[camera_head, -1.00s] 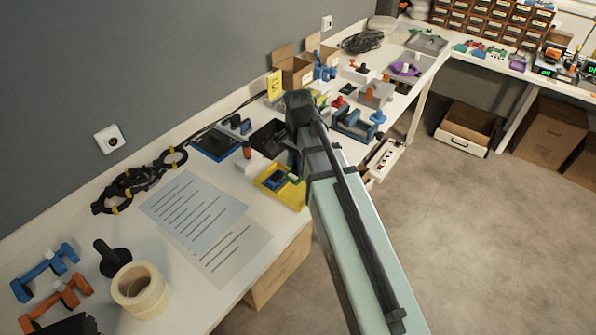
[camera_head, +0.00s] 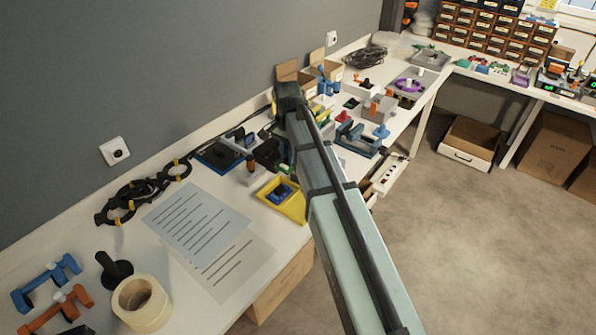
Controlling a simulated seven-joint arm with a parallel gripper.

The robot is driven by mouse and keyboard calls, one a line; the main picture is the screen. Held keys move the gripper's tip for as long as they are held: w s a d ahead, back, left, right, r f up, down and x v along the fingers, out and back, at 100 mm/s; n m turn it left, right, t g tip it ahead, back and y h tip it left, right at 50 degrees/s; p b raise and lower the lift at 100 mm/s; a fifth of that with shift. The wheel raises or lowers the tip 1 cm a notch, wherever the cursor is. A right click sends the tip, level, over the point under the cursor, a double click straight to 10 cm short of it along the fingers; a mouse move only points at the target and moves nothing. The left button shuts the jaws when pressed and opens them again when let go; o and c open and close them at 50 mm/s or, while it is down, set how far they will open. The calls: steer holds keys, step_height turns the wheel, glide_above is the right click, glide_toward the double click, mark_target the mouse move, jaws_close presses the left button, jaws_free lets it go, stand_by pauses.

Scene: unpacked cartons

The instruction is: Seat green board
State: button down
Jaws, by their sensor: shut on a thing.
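My arm reaches in from the bottom right, and its forearm covers part of the bench. My gripper (camera_head: 271,156) is a dark shape just left of the forearm, partly hidden by it. A small green board (camera_head: 284,169) shows at its lower end, above the far side of the yellow tray (camera_head: 294,211). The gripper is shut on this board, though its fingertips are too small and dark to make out. A blue piece (camera_head: 281,191) lies in the tray.
A white block with a dark-topped orange part (camera_head: 251,168) stands left of the gripper. A blue-and-grey fixture (camera_head: 357,138) stands right of the forearm. Printed sheets (camera_head: 197,222), a tape roll (camera_head: 141,302) and black cable (camera_head: 143,190) lie on the near bench.

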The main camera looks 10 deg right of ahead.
steer(key=w+a+r, duration=0.2)
steer(key=w+a, duration=0.1)
steer(key=w, duration=1.3)
steer(key=shift+w+f, duration=0.2)
steer(key=shift+f, duration=2.15)
steer(key=shift+f, duration=3.3)
steer(key=c, duration=1.5)
jaws_free()
steer(key=o, duration=0.6)
steer(key=shift+c, duration=0.2)
step_height(320, 180, up, 14)
steer(key=shift+f, duration=0.15)
